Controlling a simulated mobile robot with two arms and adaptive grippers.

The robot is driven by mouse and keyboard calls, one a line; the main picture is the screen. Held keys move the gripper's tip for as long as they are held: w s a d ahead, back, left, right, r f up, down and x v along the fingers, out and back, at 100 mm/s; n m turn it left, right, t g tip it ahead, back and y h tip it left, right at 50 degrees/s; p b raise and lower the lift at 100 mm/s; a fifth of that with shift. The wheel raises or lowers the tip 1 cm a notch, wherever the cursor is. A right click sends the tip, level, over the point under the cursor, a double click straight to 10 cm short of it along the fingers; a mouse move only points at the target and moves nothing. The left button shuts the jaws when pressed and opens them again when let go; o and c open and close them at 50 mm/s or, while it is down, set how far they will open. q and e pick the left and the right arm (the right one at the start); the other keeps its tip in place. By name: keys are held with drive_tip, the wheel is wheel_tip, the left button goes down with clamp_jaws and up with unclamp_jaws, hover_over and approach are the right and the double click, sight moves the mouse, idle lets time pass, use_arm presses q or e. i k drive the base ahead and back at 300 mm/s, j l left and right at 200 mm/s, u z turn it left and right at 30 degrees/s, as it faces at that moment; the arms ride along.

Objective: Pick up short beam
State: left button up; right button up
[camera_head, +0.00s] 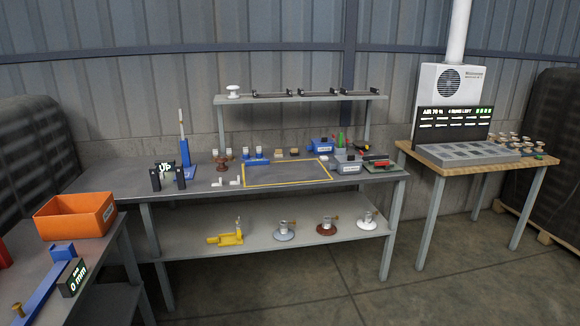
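Three dark, thin bars lie in a row on the raised shelf at the back of the workbench: a left bar (272,94), a middle bar (316,93) and a right bar (360,92). They look like beams with small end fittings. They are similar in length here, and I cannot tell which is the short beam. Neither of my grippers is in view, and nothing is seen touching the bars.
The raised shelf (300,98) also holds a white insulator (233,90). The workbench (110,181) carries a yellow-framed mat (285,173) and small tools. An orange bin (76,215) stands front left. A wooden-topped table (430,163) is at right. The floor in front is clear.

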sight(368, 157)
drive_tip(key=i+z, duration=0.4)
drive_tip(key=i, duration=0.45)
drive_tip(key=i+j+z, duration=0.15)
drive_tip(key=i+z, duration=0.25)
drive_tip(key=i, duration=0.45)
drive_tip(key=i+l+u, duration=0.1)
drive_tip(key=u, duration=0.3)
drive_tip(key=i+l+u, duration=0.1)
drive_tip(key=u, duration=0.25)
drive_tip(key=l+u, duration=0.15)
drive_tip(key=u, duration=0.25)
